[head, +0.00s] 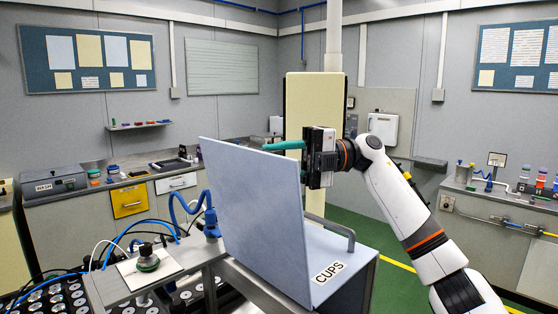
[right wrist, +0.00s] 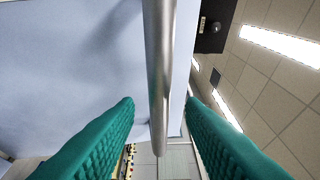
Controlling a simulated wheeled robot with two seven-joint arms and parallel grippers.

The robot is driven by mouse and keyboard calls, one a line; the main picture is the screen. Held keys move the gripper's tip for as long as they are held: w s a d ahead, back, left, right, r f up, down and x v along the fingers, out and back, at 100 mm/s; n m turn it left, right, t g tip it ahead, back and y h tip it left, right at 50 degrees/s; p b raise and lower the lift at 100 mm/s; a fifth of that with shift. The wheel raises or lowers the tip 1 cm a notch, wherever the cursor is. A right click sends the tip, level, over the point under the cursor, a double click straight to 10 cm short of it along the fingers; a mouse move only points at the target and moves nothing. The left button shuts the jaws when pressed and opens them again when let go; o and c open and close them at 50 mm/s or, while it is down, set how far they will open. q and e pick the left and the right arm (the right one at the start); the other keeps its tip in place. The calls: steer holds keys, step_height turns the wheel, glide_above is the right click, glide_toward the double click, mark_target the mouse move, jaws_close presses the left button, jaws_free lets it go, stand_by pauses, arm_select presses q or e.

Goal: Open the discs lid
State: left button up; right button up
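A large pale blue-grey lid panel (head: 255,205) stands nearly upright on the box in the head view; no label shows on its visible face. The lower lid beside it, marked CUPS (head: 328,271), lies flat with a grey handle (head: 335,233). My right gripper (head: 268,146) is at the upright panel's upper right edge, one teal finger reaching over its top. In the right wrist view, a metal handle bar (right wrist: 160,75) beside the panel (right wrist: 65,75) runs between the two teal fingers (right wrist: 161,102), with gaps on both sides. My left gripper is out of view.
A bench with a small fixture (head: 148,262) and blue hoses stands left of the box. Below it are trays of round parts (head: 50,297). Side counters line the walls. Green floor (head: 390,255) is clear behind the box.

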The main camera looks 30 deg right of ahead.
steer(key=shift+d, duration=0.15)
steer(key=d+b, duration=0.3)
steer(key=d, duration=0.8)
steer(key=shift+s+d+f, duration=0.2)
steer(key=shift+s+d, duration=0.15)
steer(key=shift+s, duration=0.1)
